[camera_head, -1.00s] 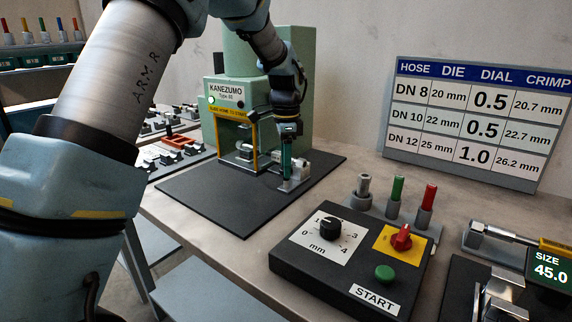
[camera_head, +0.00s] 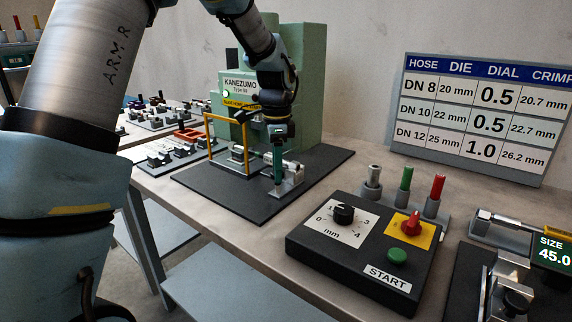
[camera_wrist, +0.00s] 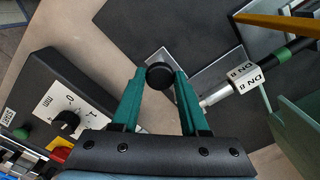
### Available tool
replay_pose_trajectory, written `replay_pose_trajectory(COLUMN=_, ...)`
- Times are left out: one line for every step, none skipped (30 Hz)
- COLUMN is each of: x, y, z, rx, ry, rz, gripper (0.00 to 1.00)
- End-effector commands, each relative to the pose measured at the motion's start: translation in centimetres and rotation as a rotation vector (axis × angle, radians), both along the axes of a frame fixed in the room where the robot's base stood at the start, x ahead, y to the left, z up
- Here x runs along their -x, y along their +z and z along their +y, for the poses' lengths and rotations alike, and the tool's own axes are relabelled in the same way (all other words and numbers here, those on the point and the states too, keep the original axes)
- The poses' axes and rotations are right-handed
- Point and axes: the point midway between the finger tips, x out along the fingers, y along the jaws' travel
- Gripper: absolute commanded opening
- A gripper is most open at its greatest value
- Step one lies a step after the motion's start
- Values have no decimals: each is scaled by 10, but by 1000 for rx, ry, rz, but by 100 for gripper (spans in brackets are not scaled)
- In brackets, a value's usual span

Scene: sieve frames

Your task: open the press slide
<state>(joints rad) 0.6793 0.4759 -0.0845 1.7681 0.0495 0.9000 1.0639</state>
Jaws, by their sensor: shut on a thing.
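The press (camera_head: 299,110) is a green machine with a KANEZUMO label, at the back of the bench in the head view. Its slide has a grey metal plate (camera_head: 291,188) and a yellow frame (camera_head: 208,140), standing out in front of the press body over a dark mat. My gripper (camera_head: 277,180) points down at the plate's near right end. In the wrist view my gripper (camera_wrist: 160,78) has its two green fingers on either side of a black round knob (camera_wrist: 160,75), shut on it. The knob is hidden in the head view.
A black hose (camera_wrist: 297,50) with DN 8 tags lies by the slide. A control box (camera_head: 365,240) with dial, red knob and green button stands in front right. Dies (camera_head: 180,150) lie at left. A chart (camera_head: 470,115) stands behind.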

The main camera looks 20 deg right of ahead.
Motion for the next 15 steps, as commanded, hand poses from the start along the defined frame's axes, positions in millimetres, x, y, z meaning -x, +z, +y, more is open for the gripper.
replay_pose_trajectory(x=5, y=0, z=10, rx=-2, ry=0, rz=2, gripper=0)
replay_pose_trajectory(x=8, y=0, z=14, rx=-2, ry=0, rz=2, gripper=0)
replay_pose_trajectory(x=11, y=0, z=21, rx=-1, ry=0, rz=1, gripper=0)
replay_pose_trajectory(x=14, y=0, z=25, rx=-1, ry=1, rz=1, gripper=0)
replay_pose_trajectory(x=16, y=0, z=30, rx=-1, ry=1, rz=1, gripper=0)
replay_pose_trajectory(x=20, y=0, z=35, rx=-2, ry=1, rz=2, gripper=0)
replay_pose_trajectory(x=22, y=0, z=39, rx=-1, ry=1, rz=1, gripper=0)
replay_pose_trajectory(x=24, y=0, z=42, rx=-2, ry=1, rz=2, gripper=0)
replay_pose_trajectory(x=26, y=0, z=46, rx=0, ry=1, rz=1, gripper=0)
replay_pose_trajectory(x=28, y=0, z=49, rx=0, ry=1, rz=1, gripper=0)
replay_pose_trajectory(x=29, y=0, z=51, rx=0, ry=0, rz=1, gripper=0)
replay_pose_trajectory(x=30, y=0, z=54, rx=0, ry=0, rz=1, gripper=0)
replay_pose_trajectory(x=31, y=0, z=55, rx=0, ry=-1, rz=1, gripper=0)
replay_pose_trajectory(x=32, y=0, z=57, rx=-1, ry=-1, rz=2, gripper=0)
replay_pose_trajectory(x=33, y=0, z=58, rx=-1, ry=-2, rz=2, gripper=0)
